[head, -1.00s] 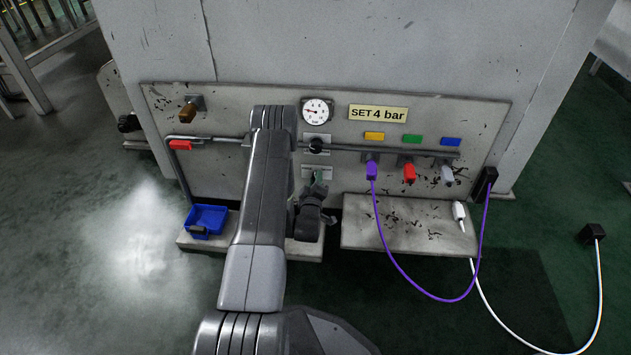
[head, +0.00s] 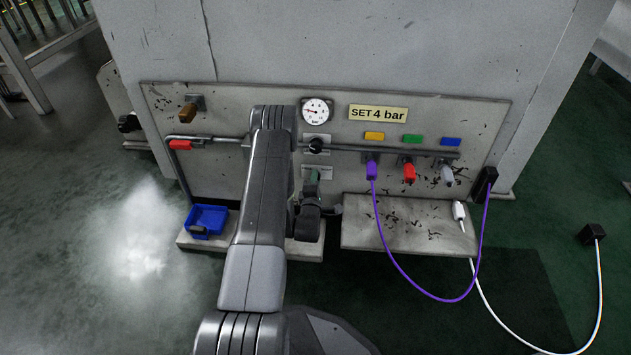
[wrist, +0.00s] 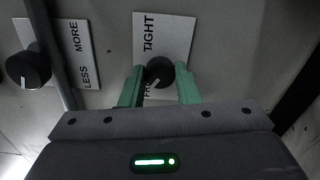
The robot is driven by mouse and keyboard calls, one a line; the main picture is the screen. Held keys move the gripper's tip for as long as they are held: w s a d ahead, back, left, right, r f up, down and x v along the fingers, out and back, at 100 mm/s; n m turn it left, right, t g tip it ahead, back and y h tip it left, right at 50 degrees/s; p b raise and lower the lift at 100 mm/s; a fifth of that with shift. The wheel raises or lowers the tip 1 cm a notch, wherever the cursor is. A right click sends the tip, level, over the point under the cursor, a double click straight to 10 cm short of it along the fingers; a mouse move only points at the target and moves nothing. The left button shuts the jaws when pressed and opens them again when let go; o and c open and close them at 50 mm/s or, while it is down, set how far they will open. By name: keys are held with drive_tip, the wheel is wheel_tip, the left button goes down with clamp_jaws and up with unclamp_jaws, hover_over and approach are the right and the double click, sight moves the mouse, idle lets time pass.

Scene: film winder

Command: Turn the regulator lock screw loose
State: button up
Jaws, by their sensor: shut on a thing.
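The regulator lock screw (wrist: 160,71) is a round black knob on a pale plate (wrist: 168,32) marked TIGHT at the top and FR..., partly hidden, lower down. A light mark on the knob points down toward the FR... end. My gripper (wrist: 160,84) has its green fingers on both sides of the knob and is shut on it. In the head view my gripper (head: 312,178) is at the small plate below the regulator knob; the lock screw is hidden there by the gripper.
The black regulator knob (head: 316,146), marked MORE and LESS in the wrist view (wrist: 28,68), is close by. The gauge (head: 317,111), a SET 4 bar sign (head: 378,113), a purple hose (head: 405,279) and a blue tray (head: 207,219) are around.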

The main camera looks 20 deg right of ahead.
drive_tip(key=shift+f+n, duration=0.1)
drive_tip(key=shift+n, duration=0.2)
drive_tip(key=o, duration=1)
drive_tip(key=shift+c, duration=0.2)
drive_tip(key=p+v, duration=0.4)
drive_tip(key=v, duration=1)
drive_tip(key=shift+d, duration=0.1)
